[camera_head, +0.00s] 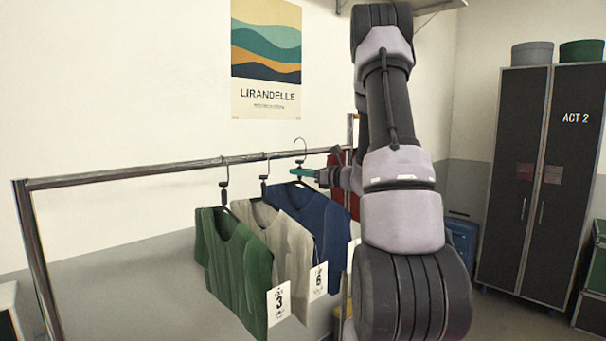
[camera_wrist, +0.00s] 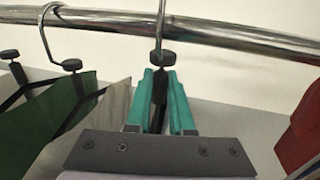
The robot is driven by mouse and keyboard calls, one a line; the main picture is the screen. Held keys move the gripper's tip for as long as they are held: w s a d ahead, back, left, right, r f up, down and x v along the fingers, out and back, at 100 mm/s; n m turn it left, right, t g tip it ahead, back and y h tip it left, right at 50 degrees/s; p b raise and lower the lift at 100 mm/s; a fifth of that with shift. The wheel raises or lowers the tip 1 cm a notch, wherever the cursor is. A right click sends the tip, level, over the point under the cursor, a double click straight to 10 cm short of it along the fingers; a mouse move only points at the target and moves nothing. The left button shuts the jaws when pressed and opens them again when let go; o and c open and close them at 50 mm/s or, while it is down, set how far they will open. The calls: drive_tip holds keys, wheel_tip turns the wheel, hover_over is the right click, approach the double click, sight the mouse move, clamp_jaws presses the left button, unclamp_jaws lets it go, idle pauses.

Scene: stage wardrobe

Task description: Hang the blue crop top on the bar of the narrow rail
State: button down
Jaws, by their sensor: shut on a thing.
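The blue crop top (camera_head: 318,216) hangs from a dark hanger at the right of the other tops in the head view. My gripper (camera_head: 305,173) has teal fingers, shut on the hanger's neck just under its hook (camera_head: 300,146). In the wrist view, my gripper (camera_wrist: 160,105) grips the dark neck below a round black collar (camera_wrist: 162,58). The metal bar (camera_head: 130,174) runs behind the hook. The hook's curve stands higher against the bar than the neighbouring hooks. Its tip is out of the wrist view, so I cannot tell whether it touches the bar (camera_wrist: 230,37).
A green top (camera_head: 240,262) and a grey top (camera_head: 283,238) hang on the bar to the left, with numbered tags. A red garment (camera_wrist: 302,130) is close on the right, partly behind my arm in the head view. A dark locker (camera_head: 510,190) stands farther right.

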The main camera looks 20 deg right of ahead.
drive_tip(key=shift+x, duration=0.9)
drive_tip(key=shift+d+f, duration=0.2)
drive_tip(key=shift+f, duration=1)
drive_tip(key=shift+f, duration=0.1)
drive_tip(key=c, duration=0.7)
unclamp_jaws()
